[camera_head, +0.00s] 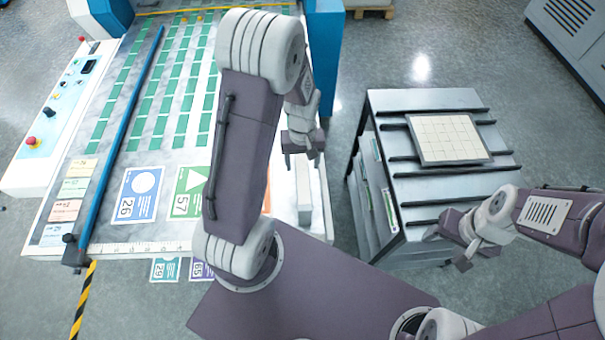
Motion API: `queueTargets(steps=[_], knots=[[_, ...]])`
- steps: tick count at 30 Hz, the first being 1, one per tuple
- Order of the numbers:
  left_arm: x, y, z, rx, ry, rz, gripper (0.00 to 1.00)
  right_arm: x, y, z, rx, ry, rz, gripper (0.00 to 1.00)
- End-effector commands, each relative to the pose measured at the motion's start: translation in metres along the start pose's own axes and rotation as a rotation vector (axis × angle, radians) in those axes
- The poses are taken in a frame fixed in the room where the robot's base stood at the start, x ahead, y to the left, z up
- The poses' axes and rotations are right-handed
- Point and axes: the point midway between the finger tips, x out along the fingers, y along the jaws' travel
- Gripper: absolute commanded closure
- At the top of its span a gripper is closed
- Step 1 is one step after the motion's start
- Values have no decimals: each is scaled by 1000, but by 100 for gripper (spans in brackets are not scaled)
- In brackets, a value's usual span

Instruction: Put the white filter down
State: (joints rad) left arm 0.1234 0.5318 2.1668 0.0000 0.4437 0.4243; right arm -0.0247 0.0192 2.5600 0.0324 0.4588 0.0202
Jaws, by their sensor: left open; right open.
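A narrow white block (304,190), which may be the white filter, stands at the right edge of the laminating machine's table (150,150). My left gripper (303,162) is open just above its far end, with its fingers pointing down. I cannot tell whether the fingers touch the block. A pale square panel with a grid face and dark frame (446,138) lies flat on the grey cart (420,101). My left arm hides part of the machine table.
Numbered cards, including a blue one (139,195) and a green one (188,192), lie on the machine's near side. A blue bar (133,110) crosses its left part. A control panel (62,110) is at far left. Floor shows between machine and cart.

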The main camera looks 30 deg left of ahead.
Motion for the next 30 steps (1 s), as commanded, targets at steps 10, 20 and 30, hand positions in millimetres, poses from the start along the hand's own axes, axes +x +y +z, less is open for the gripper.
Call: queueTargets(steps=[10, 20, 30], knots=[[32, 0, 1, 0, 1, 0, 38, -4, 0, 0, 0, 0, 0, 42], [32, 0, 1, 0, 1, 0, 100, -4, 0, 0, 0, 0, 0, 42], [30, 0, 0, 0, 2, 1, 100, -4, 0, 0, 0, 0, 0, 42]])
